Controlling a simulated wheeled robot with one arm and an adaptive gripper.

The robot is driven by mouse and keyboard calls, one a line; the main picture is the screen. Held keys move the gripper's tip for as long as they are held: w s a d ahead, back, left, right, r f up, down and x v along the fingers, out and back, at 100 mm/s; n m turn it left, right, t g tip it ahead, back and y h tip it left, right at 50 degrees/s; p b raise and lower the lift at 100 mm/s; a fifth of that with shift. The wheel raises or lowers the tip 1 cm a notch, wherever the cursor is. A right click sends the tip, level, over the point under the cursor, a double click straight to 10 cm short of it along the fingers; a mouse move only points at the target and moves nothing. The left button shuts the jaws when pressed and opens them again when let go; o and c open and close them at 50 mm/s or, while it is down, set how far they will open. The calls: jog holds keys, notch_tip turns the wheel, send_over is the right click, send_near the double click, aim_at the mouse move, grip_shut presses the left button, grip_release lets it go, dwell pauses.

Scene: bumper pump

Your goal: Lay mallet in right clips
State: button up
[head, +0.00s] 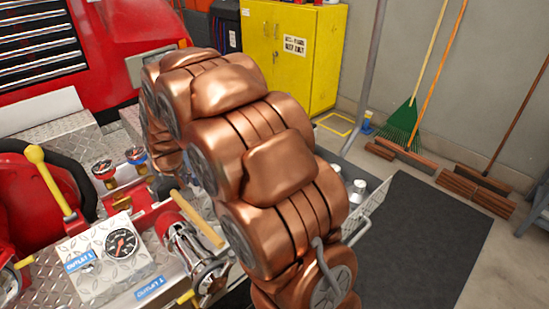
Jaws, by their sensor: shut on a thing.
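My copper-coloured arm fills the middle of the head view and bends down at its far end. My gripper (165,186) shows only as a small dark grey part below that end, mostly hidden by the arm. It is shut on the mallet (198,219), whose tan wooden handle slants down to the right above the pump panel, close to a chrome valve fitting. I cannot make out the mallet's head. I cannot pick out the right clips; the arm covers much of that side.
The diamond-plate panel (110,285) carries gauges (121,243), a yellow-knobbed lever (47,178) and a chrome outlet (193,250). A yellow cabinet (285,60) stands behind. A dark floor mat (425,245) lies clear at right.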

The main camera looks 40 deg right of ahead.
jog(key=s+d+f+b, duration=0.1)
jog(key=s+d+b, duration=0.15)
jog(key=d, duration=0.85)
jog(key=s+d+f+b, duration=0.15)
jog(key=s+d, duration=0.25)
jog(key=d, duration=0.7)
jog(key=s+d+f+b, duration=0.1)
jog(key=s+d, duration=0.2)
jog(key=d, duration=0.9)
jog(key=shift+g, duration=0.3)
jog(key=shift+a+f+b, duration=0.15)
jog(key=shift+f+b, duration=0.4)
jog(key=shift+f, duration=2.35)
jog(key=shift+a+f+b, duration=0.1)
jog(key=shift+f+b, duration=0.45)
jog(key=shift+f, duration=2.35)
jog(key=shift+s+r+b, duration=0.1)
jog(key=shift+s+b, duration=0.05)
jog(key=shift+b, duration=0.2)
jog(key=shift+f+b, duration=0.55)
jog(key=shift+f, duration=0.15)
jog(key=o, duration=1.6)
jog(key=shift+c, duration=0.2)
